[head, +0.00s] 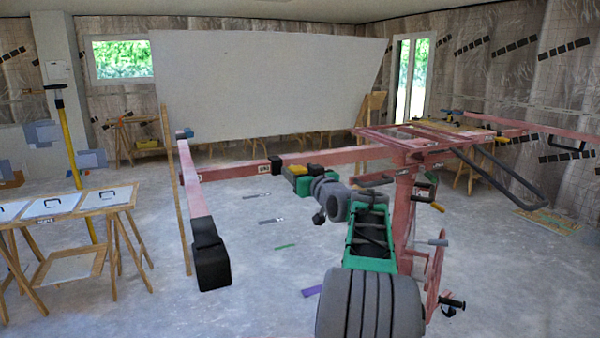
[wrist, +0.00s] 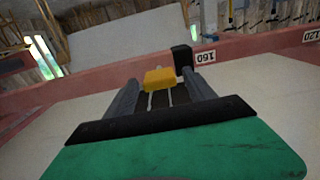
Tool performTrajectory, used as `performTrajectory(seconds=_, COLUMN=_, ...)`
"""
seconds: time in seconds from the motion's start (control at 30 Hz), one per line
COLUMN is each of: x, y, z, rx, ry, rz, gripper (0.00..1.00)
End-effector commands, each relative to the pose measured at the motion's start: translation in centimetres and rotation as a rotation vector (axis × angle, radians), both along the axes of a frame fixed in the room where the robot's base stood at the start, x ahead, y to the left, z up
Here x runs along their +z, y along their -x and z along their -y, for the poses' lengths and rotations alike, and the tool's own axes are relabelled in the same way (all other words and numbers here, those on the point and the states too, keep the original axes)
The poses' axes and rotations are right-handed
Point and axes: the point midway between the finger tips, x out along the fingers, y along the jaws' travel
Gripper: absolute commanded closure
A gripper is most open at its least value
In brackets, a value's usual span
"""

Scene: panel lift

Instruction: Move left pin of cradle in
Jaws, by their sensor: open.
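The cradle's red beam (head: 232,172) runs across the middle of the head view, and also across the wrist view (wrist: 110,80). A black block (head: 275,163) sits on the beam beside a number label; the wrist view shows this block (wrist: 183,60) next to the "160" label. It may be the left pin, but I cannot make out a pin shaft. My gripper (wrist: 160,88) is open, with its grey fingers pointing at the beam just short of the black block.
A large white panel (head: 265,85) stands tilted behind the beam. The lift's red frame (head: 405,185) and a long dark handle (head: 500,180) are at right. A red arm with a black end (head: 211,262) juts forward at left. Sawhorse tables (head: 60,204) stand far left. Floor between is mostly clear.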

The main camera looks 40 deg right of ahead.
Motion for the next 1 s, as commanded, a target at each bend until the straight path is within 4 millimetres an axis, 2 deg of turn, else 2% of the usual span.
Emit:
performTrajectory(seconds=0.17, x=0.0, y=0.1, z=0.0, rx=0.0, ry=0.0, rz=0.0, gripper=0.37)
performTrajectory(seconds=0.27, x=-0.2, y=0.9, z=-0.1, rx=-0.003, ry=0.0, rz=0.0, gripper=0.37)
performTrajectory(seconds=0.5, x=-0.4, y=5.5, z=-1.5, rx=-0.004, ry=0.002, rz=0.002, gripper=0.37)
performTrajectory(seconds=0.6, x=-0.3, y=6.9, z=-1.9, rx=-0.003, ry=0.0, rz=0.0, gripper=0.37)
performTrajectory(seconds=0.73, x=-0.1, y=7.5, z=-2.2, rx=0.0, ry=0.0, rz=0.0, gripper=0.37)
performTrajectory(seconds=1.0, x=0.0, y=7.5, z=-2.2, rx=0.0, ry=0.0, rz=0.0, gripper=0.37)
